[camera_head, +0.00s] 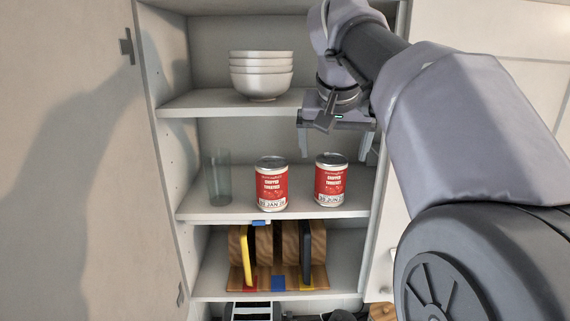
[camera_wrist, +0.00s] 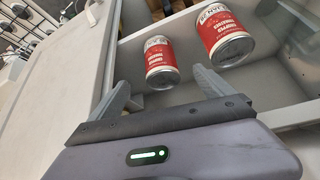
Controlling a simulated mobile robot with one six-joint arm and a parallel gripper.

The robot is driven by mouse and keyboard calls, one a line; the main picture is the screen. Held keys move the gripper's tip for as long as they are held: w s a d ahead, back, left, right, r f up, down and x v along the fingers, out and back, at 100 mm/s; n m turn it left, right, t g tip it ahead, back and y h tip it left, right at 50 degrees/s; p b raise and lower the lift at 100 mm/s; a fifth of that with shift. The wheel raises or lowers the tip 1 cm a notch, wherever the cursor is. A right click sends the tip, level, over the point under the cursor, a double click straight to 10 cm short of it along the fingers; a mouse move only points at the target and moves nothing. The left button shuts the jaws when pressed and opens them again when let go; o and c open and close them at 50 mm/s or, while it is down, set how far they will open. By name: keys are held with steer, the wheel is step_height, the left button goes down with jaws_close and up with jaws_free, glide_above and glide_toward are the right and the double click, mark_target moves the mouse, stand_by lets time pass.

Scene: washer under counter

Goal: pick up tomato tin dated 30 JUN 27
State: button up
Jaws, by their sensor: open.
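Two red-and-white tomato tins stand upright on the middle shelf. The right tin (camera_head: 331,182) has a date that seems to read 30 JUN, with the year too small to be sure of. The left tin (camera_head: 271,185) seems to read 30 JAN. My gripper (camera_head: 334,153) is open and empty, above and in front of the right tin. In the wrist view the JUN tin (camera_wrist: 161,62) appears between my open fingers (camera_wrist: 160,78), apart from them. The JAN tin (camera_wrist: 224,40) is to its right there. The tins look upside down in that view.
A clear glass (camera_head: 218,178) stands left of the tins. Stacked white bowls (camera_head: 262,75) sit on the shelf above. Wooden boards and colored items (camera_head: 278,255) fill the shelf below. The cabinet's right wall (camera_head: 387,150) is close to the JUN tin.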

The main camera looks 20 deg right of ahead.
mark_target(332, 169)
steer(key=x, duration=0.8)
steer(key=shift+w+d+f, duration=0.15)
steer(key=shift+w+f, duration=0.15)
steer(key=shift+f, duration=0.35)
steer(key=x, duration=0.5)
steer(key=shift+w+d, duration=0.15)
steer(key=shift+w, duration=0.05)
steer(key=shift+s+r, duration=0.1)
steer(key=shift+s, duration=0.1)
steer(key=shift+c, duration=0.3)
steer(key=shift+s+a, duration=0.1)
steer(key=shift+a, duration=0.1)
steer(key=c, duration=0.4)
steer(key=shift+d, duration=0.1)
steer(key=c, duration=1.4)
jaws_close()
steer(key=shift+r, duration=0.2)
